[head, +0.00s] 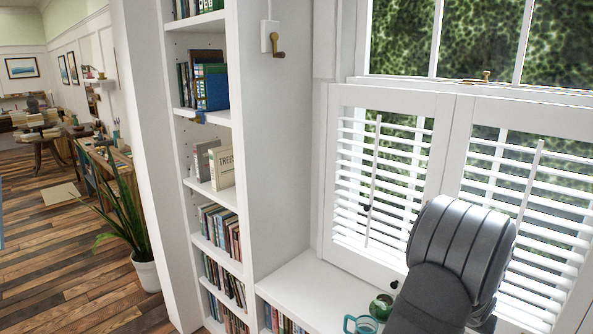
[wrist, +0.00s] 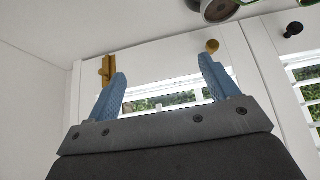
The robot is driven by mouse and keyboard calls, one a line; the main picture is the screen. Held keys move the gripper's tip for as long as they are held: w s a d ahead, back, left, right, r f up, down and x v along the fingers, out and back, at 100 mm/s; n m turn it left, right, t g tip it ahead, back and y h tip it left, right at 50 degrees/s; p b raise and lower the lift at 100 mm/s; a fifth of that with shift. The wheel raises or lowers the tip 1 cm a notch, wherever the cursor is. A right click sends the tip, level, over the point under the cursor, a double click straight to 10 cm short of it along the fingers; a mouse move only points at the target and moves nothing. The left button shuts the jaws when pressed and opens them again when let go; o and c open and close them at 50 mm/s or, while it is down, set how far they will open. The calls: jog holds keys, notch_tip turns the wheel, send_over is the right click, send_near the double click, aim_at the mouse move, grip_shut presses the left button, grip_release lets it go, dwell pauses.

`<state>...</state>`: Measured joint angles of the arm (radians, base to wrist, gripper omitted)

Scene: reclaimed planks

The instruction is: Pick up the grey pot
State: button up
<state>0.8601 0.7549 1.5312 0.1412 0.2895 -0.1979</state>
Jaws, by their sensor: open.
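A rounded grey object, likely the grey pot (wrist: 216,13), shows at the top edge of the wrist view, right of centre, cut off by the frame. My gripper (wrist: 162,66) is open, its two blue fingers wide apart with nothing between them. The grey object lies beyond the fingertips, above the right one in the picture, and is not touched. In the head view I cannot make out the pot or the fingers; my own arm covers the lower right, over part of the white sill (head: 311,292).
A teal mug (head: 362,325) and a green pot (head: 381,306) stand on the sill beside my arm. White shutters (head: 385,180) close off the back, and a bookshelf (head: 212,165) stands left. A potted plant (head: 146,272) is on the floor. The sill's left part is clear.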

jog(key=shift+c, duration=0.2)
jog(key=w+a+r+m+g+h, duration=0.1)
jog(key=w+a+m+g, duration=0.2)
jog(key=a, duration=0.4)
jog(key=w+a+r+m, duration=0.1)
jog(key=w+a+m, duration=0.3)
jog(key=w+a, duration=0.25)
jog(key=x, duration=0.7)
jog(key=s+x, duration=0.1)
jog(key=x, duration=0.3)
jog(key=shift+d+f, duration=0.3)
jog(key=shift+f, duration=0.05)
jog(key=shift+d+r+x, duration=0.1)
jog(key=shift+d+x, duration=0.1)
jog(key=shift+x, duration=0.7)
jog(key=shift+d+r+x, duration=0.1)
jog(key=shift+d+x, duration=0.05)
jog(key=shift+x, duration=0.75)
jog(key=shift+d+r+x, duration=0.1)
jog(key=shift+d+x, duration=0.1)
jog(key=shift+x, duration=0.7)
jog(key=shift+w, duration=0.15)
jog(key=c, duration=1.3)
jog(key=shift+c, duration=0.2)
